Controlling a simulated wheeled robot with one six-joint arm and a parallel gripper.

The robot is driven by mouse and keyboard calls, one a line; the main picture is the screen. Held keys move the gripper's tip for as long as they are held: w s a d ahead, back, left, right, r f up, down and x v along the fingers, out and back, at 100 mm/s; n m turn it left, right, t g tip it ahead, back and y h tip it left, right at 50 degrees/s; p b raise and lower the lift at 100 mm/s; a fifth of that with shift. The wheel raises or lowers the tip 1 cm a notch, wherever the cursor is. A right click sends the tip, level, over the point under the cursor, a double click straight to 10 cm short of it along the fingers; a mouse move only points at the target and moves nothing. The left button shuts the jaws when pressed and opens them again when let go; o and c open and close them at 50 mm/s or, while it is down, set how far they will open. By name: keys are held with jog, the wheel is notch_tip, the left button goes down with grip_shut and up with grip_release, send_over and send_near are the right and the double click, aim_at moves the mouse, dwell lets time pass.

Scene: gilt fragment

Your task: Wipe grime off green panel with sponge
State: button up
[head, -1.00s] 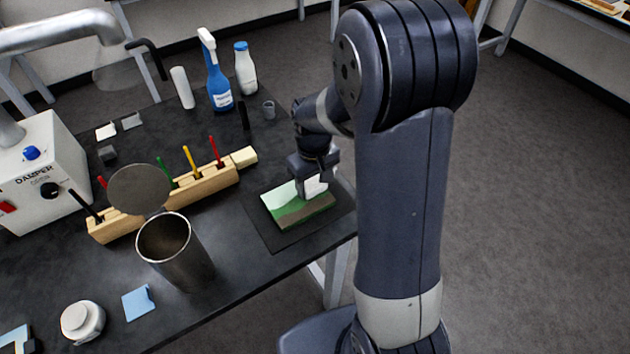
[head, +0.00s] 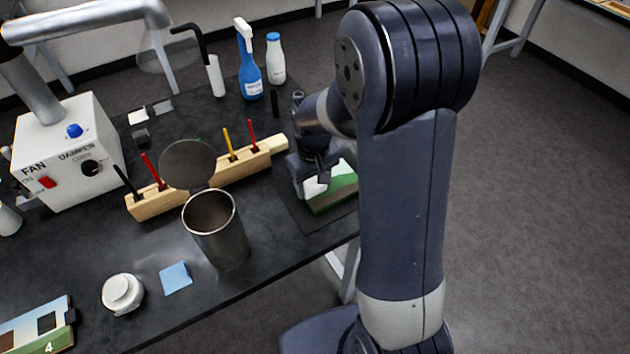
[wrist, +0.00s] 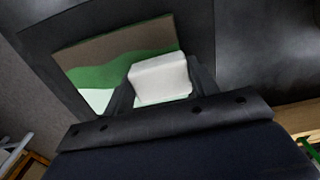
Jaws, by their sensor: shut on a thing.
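The green panel (head: 338,192) is a small painted board with a green band, a pale area and a brown-grey area. It lies on a dark mat (head: 296,211) at the right end of the table. My gripper (head: 315,181) is over the panel's left part and is shut on a white sponge (wrist: 160,78). In the wrist view, the sponge covers part of the pale and green areas of the panel (wrist: 110,67). The brown-grey area along the panel's far side in the wrist view is uncovered. I cannot tell whether the sponge touches the surface.
A wooden rack (head: 155,205) with coloured tools stands left of the panel. A metal can (head: 222,240) with a raised lid stands in front of it. A blue spray bottle (head: 249,75) and a white bottle (head: 275,60) stand behind. My arm hides the panel's right side.

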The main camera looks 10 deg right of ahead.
aim_at(312, 184)
notch_tip(312, 184, up, 5)
jog(key=p, duration=0.3)
jog(key=shift+a+f, duration=0.15)
jog(key=shift+f, duration=0.05)
jog(key=shift+r+p, duration=1.35)
jog(key=shift+r, duration=0.35)
